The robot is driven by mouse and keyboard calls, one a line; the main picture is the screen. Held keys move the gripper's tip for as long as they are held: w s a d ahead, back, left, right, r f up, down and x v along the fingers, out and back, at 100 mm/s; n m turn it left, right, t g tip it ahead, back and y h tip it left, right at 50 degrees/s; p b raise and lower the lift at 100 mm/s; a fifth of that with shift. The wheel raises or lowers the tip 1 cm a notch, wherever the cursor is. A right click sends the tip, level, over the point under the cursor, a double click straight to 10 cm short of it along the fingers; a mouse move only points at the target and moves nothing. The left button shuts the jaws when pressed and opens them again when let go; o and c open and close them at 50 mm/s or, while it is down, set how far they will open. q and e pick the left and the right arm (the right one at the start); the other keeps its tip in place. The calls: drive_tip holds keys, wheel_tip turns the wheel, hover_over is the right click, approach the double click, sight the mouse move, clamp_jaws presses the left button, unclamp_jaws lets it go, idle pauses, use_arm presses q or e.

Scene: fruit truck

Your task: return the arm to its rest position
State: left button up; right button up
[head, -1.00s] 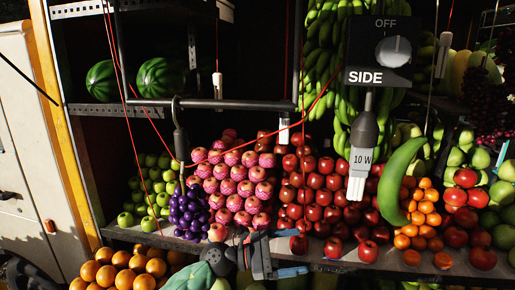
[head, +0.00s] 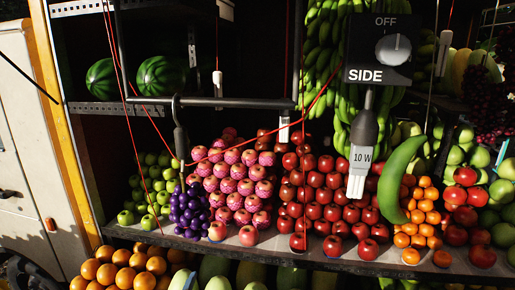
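Neither of my grippers shows clearly in the head view, and my arms are out of the picture too. A small pale bluish piece (head: 183,280) shows at the bottom edge, left of the middle; I cannot tell what it is. The lower front of the fruit shelf (head: 215,250) is unobstructed by any arm.
The shelf holds green apples (head: 152,185), purple grapes (head: 190,210), pink-wrapped fruit (head: 236,187) and red apples (head: 325,195). Oranges (head: 123,270) sit below at left. A black bar (head: 235,103), a hanging lamp (head: 362,150) and red cords cross the front.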

use_arm(q)
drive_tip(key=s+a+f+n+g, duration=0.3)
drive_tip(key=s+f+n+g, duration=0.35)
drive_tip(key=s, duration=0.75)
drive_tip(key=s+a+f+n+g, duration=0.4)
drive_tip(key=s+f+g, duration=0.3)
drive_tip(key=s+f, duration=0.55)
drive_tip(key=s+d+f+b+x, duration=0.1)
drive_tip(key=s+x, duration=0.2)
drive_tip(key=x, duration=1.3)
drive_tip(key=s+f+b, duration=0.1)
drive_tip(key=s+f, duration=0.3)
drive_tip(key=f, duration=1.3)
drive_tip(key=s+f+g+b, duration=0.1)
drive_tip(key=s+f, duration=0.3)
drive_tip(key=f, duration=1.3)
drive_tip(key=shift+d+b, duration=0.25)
drive_tip(key=shift+b, duration=0.05)
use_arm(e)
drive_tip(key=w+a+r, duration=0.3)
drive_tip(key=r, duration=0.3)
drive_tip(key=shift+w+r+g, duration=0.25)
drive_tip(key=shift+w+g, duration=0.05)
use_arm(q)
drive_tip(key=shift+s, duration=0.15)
